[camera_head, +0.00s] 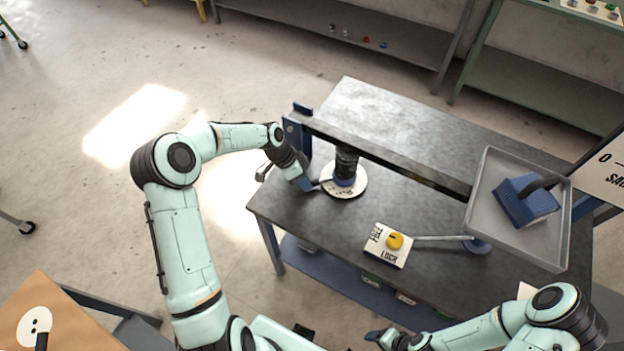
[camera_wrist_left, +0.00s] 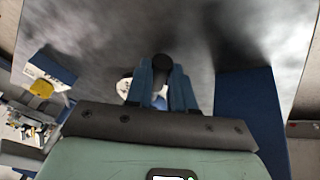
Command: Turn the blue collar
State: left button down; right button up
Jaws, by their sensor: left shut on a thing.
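The blue collar (camera_head: 344,182) sits at the foot of a black upright spring (camera_head: 346,161), over a round white marked plate (camera_head: 349,192) on the dark table. A short bar reaches out from the collar to the left. My left gripper (camera_head: 312,185) is at this bar, left of the collar, and is shut on it. In the left wrist view, the blue fingers of my left gripper (camera_wrist_left: 162,88) stand on both sides of the bar, whose dark round end (camera_wrist_left: 163,63) shows between them. My right gripper (camera_head: 378,337) is at the bottom, away from the collar; its jaw state is unclear.
A dark beam (camera_head: 390,157) crosses above the table beside the spring. A yellow knob (camera_head: 395,240) stands on a white lock plate (camera_head: 381,253) in front, with a rod to its right. A grey tray (camera_head: 483,211) holding a blue weight (camera_head: 526,203) is at right.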

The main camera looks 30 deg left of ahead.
pick_arm(q)
jog(key=shift+w+a, duration=0.15)
dwell(0.3)
jog(key=c, duration=1)
grip_release()
jog(key=shift+o, duration=0.2)
jog(key=v, duration=1.3)
jog(key=shift+r, duration=0.15)
